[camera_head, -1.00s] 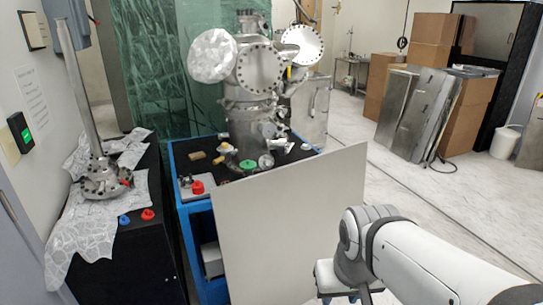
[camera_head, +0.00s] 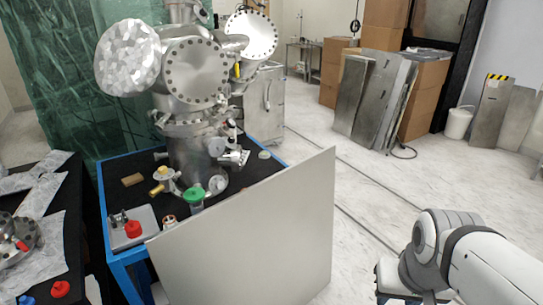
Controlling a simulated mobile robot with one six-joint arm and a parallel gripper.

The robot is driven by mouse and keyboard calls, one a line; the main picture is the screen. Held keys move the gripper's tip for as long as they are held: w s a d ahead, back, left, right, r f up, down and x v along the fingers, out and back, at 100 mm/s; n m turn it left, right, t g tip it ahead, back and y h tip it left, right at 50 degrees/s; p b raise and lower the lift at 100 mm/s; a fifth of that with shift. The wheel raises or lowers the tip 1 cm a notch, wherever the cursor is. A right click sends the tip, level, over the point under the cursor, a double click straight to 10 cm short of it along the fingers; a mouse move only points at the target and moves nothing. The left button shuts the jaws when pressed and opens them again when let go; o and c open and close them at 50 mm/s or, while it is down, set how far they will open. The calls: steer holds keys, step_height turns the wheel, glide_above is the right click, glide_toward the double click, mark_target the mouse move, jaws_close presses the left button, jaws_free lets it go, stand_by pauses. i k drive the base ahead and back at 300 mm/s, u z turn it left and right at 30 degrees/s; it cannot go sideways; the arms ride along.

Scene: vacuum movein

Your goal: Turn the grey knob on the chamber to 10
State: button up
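The metal chamber (camera_head: 192,75) stands on a blue-framed table with a black top, at the upper left of the head view. Round flanges and several small valves sit on it. A small grey round part (camera_head: 217,184) at its lower front may be the grey knob; its marks are too small to read. A green knob (camera_head: 193,196) and a red one (camera_head: 133,229) show near it. My arm comes in at the lower right, well apart from the chamber. Its end (camera_head: 397,280) is cut by the lower edge, and no clear fingertips show.
A large grey panel (camera_head: 255,240) stands upright in front of the blue table (camera_head: 125,278). A black table (camera_head: 78,225) with foil and metal parts is at the left. Metal plates (camera_head: 375,100), boxes and a white bucket (camera_head: 458,122) stand at the back right. Open floor lies between.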

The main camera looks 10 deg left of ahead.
mark_target(219, 185)
steer(key=u, duration=0.25)
steer(key=i, duration=1.05)
steer(key=u, duration=0.65)
